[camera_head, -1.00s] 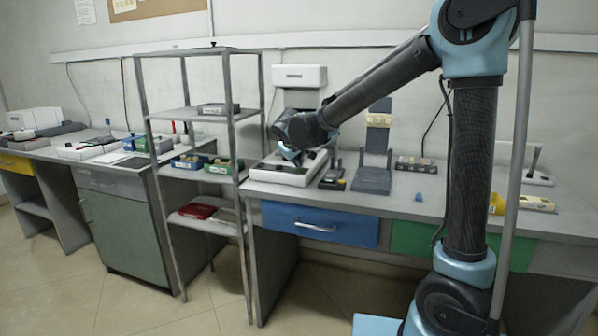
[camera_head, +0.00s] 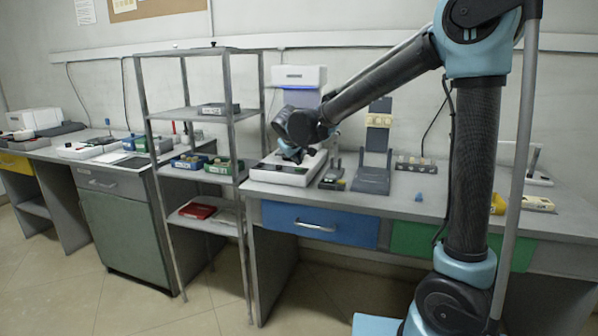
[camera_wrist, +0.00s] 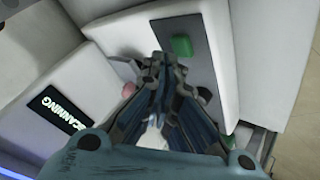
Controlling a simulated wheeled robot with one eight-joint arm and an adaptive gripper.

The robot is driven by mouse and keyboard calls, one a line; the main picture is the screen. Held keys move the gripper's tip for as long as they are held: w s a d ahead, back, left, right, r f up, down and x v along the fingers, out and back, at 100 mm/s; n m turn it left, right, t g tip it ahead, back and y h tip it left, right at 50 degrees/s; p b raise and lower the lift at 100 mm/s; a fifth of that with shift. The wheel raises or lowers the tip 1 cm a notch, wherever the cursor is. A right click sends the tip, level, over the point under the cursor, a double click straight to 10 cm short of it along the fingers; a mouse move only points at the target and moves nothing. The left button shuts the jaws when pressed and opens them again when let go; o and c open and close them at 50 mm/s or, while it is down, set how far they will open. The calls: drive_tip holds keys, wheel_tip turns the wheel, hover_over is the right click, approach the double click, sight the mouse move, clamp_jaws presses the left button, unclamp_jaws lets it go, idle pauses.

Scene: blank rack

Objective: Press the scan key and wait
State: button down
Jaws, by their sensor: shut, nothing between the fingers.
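The white scanner stands on the grey bench. Its upper head (camera_head: 299,75) has a lit blue strip, and its low base (camera_head: 278,174) is under my gripper (camera_head: 296,154). In the wrist view my gripper (camera_wrist: 163,62) is shut and empty, its tips over a dark grey key panel (camera_wrist: 196,38). A green key (camera_wrist: 181,46) is just beside the tips; I cannot tell if they touch the panel. A pinkish-red round part (camera_wrist: 128,90) is left of the fingers. A black display (camera_wrist: 62,114) reads "SCANNING" in light letters, its first letter unclear.
An open grey rack (camera_head: 228,118) stands left of the scanner, close to the bench. Right of the scanner are a small dark device (camera_head: 333,178) and a grey stand (camera_head: 372,181).

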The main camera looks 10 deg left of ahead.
drive_tip(key=shift+r, duration=0.2)
drive_tip(key=shift+r, duration=2.5)
drive_tip(key=shift+d, duration=0.1)
drive_tip(key=s+d+f+m+g+h, duration=0.1)
drive_tip(key=s+d+f+m, duration=0.15)
drive_tip(key=d, duration=0.85)
drive_tip(key=s+d+f+m+g+h, duration=0.1)
drive_tip(key=s+d, duration=0.2)
drive_tip(key=d, duration=0.8)
drive_tip(key=s+d+f+m+g+h, duration=0.1)
drive_tip(key=s+d+f+m+g, duration=0.15)
drive_tip(key=d, duration=0.85)
drive_tip(key=s+d+f+m, duration=0.1)
drive_tip(key=s+d+f, duration=0.3)
drive_tip(key=s, duration=0.3)
drive_tip(key=s+d+f+m+g+y, duration=0.1)
drive_tip(key=s+d+f, duration=0.3)
drive_tip(key=s, duration=0.4)
drive_tip(key=s+d+f+m+g, duration=0.1)
drive_tip(key=s+d+f+m, duration=0.1)
drive_tip(key=s+d+f, duration=0.3)
drive_tip(key=s+f, duration=0.1)
drive_tip(key=s, duration=0.2)
drive_tip(key=shift+y, duration=0.4)
drive_tip(key=shift+d+g, duration=0.1)
drive_tip(key=shift+g, duration=0.15)
